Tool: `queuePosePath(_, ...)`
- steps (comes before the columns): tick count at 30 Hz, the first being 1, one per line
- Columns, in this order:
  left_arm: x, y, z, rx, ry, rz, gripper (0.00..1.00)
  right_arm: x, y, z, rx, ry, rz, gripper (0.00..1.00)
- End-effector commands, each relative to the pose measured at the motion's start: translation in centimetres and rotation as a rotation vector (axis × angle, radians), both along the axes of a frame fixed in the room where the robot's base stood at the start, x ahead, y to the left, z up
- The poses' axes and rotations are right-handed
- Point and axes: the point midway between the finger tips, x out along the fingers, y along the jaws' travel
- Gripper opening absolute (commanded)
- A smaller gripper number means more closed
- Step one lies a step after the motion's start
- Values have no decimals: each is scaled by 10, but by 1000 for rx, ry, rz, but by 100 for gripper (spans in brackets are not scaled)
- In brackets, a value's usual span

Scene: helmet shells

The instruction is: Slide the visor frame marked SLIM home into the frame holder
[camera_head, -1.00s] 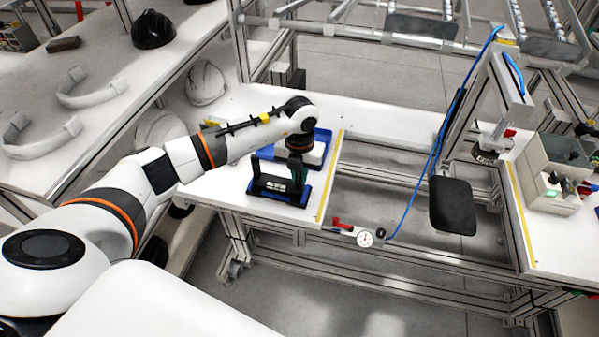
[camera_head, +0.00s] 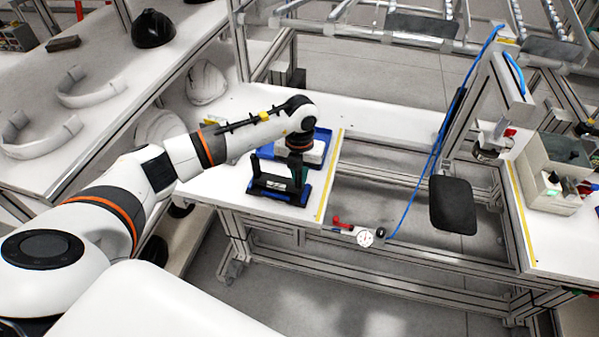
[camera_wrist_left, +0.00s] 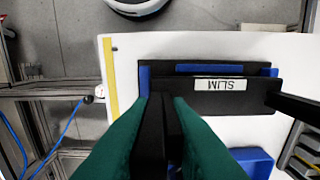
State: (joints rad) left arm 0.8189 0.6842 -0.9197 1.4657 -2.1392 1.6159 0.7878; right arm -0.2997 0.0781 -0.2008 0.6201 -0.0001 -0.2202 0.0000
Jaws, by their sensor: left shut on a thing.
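The visor frame marked SLIM is a black piece with a white label, upside down in the left wrist view (camera_wrist_left: 222,86). It also shows in the head view (camera_head: 268,184). Two black arms stick up from its ends. The blue frame holder (camera_wrist_left: 144,80) lies around and beneath it, and its blue base shows in the head view (camera_head: 287,198). My left gripper (camera_wrist_left: 163,103) has green fingers closed on one black arm of the frame; it also shows in the head view (camera_head: 299,168). How deep the frame sits is hard to tell. My right gripper is out of view.
A blue tray (camera_wrist_left: 262,158) with a white item stands just behind the holder. A yellow strip (camera_head: 330,175) marks the table's right edge, with a gap beyond it. White table surface is free left of the holder.

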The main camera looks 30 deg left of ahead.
Motion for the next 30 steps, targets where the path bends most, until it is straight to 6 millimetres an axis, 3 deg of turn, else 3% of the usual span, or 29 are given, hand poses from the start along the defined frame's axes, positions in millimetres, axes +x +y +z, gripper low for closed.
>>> queuePosePath(30, 0, 0, -8, -1, 0, 0, 0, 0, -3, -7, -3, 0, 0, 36)
